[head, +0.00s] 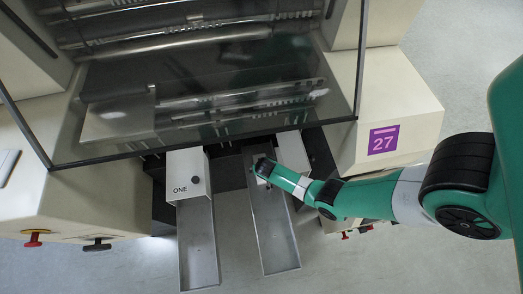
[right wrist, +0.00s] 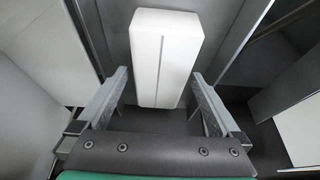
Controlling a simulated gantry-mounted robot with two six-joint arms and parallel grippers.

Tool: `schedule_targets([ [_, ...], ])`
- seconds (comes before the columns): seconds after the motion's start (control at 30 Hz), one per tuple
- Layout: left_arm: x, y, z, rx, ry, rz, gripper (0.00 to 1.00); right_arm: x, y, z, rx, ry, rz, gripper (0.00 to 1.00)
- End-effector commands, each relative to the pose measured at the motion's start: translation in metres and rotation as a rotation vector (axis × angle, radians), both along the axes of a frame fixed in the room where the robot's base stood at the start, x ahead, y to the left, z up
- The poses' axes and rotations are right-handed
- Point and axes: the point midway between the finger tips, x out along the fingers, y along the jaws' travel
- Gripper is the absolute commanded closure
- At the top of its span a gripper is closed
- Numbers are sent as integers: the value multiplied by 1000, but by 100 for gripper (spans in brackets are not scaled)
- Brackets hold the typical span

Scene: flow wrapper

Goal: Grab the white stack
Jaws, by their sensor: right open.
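The white stack (right wrist: 165,45) shows in the right wrist view as an upright-looking white block with a seam down its front. My right gripper (right wrist: 159,80) is open, with one finger on each side of the stack's lower end. A gap shows between each finger and the stack, and nothing is held. In the head view my right gripper (head: 263,168) is at the upper end of the right metal chute, and the stack is mostly or wholly hidden there by the gripper. My left gripper is in neither view.
The right chute (head: 275,235) and left chute (head: 199,245) slope out from the machine. A white box marked ONE (head: 187,175) tops the left chute. A glass cover (head: 210,90) overhangs above, and a cream housing marked 27 (head: 400,110) stands at right. Grey walls flank the stack.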

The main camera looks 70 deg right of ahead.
Motion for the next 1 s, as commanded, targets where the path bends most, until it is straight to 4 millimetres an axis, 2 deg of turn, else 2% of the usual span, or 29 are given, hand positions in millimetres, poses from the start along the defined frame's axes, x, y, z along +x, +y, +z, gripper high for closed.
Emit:
schedule_targets([
  [0.03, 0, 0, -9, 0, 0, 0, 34, 1, -2, -8, 0, 0, -1, 0],
  [0.27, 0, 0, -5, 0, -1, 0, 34, 2, -2, -5, 0, 0, 1, 2],
  [0.6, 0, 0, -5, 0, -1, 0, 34, 2, -2, -5, 0, 0, 1, 63],
  [0.7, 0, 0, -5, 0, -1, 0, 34, 2, -2, -5, 0, 0, 1, 79],
  [1.0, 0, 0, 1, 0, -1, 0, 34, 2, -2, 2, -1, -1, 1, 79],
])
